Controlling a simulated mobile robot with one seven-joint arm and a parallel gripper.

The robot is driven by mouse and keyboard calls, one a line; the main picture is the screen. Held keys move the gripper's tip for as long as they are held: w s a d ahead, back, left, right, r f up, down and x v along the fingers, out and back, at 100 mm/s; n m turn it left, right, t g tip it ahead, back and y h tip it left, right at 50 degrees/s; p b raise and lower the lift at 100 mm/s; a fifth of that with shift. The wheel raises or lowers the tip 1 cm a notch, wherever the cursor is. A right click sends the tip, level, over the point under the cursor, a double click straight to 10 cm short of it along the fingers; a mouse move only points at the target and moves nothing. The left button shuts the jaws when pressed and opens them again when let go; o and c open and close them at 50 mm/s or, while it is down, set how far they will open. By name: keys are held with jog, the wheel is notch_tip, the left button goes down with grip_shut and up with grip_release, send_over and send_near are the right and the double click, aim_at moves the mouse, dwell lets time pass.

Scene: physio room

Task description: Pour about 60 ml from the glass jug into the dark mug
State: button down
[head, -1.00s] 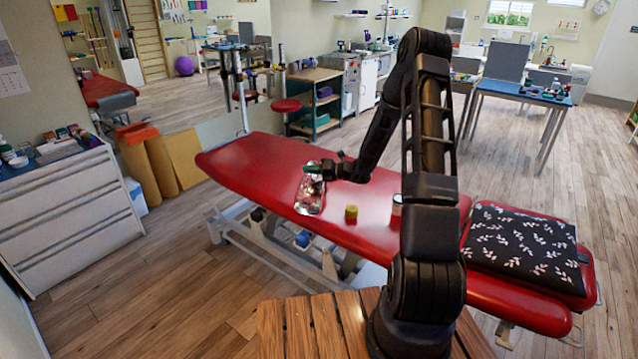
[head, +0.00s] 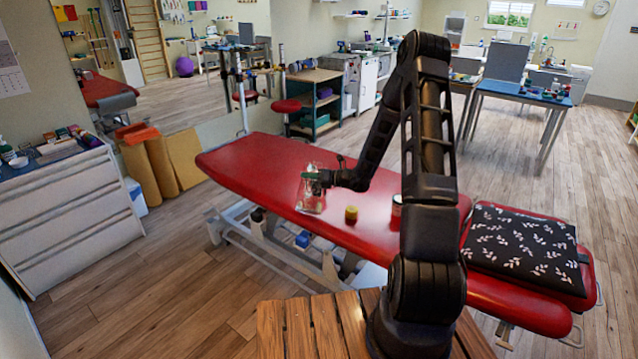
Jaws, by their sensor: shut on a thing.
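The glass jug (head: 312,200) shows as a clear, shiny shape over the red treatment table, left of the table's middle. My gripper (head: 317,178) is at the jug's upper part and is shut on it. The fingers are small and partly blend with the glass, so the exact grip and the liquid level cannot be made out. I cannot tell whether the jug touches the table top. I cannot make out the dark mug; my arm covers part of the table.
The red treatment table (head: 250,165) has free room at its left end. A small yellow pot (head: 351,214) stands right of the jug. A dark leaf-patterned cushion (head: 525,250) lies at the right end.

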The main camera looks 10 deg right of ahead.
aim_at(307, 188)
jog(key=shift+s+a+f+n, duration=0.1)
jog(key=shift+s+a+n, duration=0.05)
jog(key=shift+s+n, duration=0.3)
jog(key=shift+s+a+f+n, duration=0.1)
jog(key=shift+s+a+n, duration=0.1)
jog(key=shift+n, duration=0.35)
jog(key=shift+s+a+f+n+t+b, duration=0.2)
jog(key=shift+s+f+n+t+b, duration=0.15)
jog(key=shift+s+n, duration=0.4)
jog(key=shift+s+a+f+n, duration=0.3)
jog(key=shift+s+f+n, duration=0.45)
jog(key=shift+n, duration=0.1)
jog(key=shift+s+a+f+n+t+y+b, duration=0.1)
jog(key=shift+s+f+n+t+y+b, duration=0.05)
jog(key=shift+s+f+n+b, duration=0.3)
jog(key=shift+s+a+f+n+t+y+b, duration=0.1)
jog(key=shift+f+n+y+b, duration=0.1)
jog(key=shift+f+n, duration=0.35)
jog(key=shift+s+a+f+n, duration=0.1)
jog(key=shift+s+f+n, duration=0.05)
jog(key=shift+f+n, duration=0.45)
jog(key=shift+s+f+n, duration=0.15)
jog(key=shift+f+n, duration=0.35)
jog(key=shift+f, duration=0.15)
jog(key=shift+r, duration=0.15)
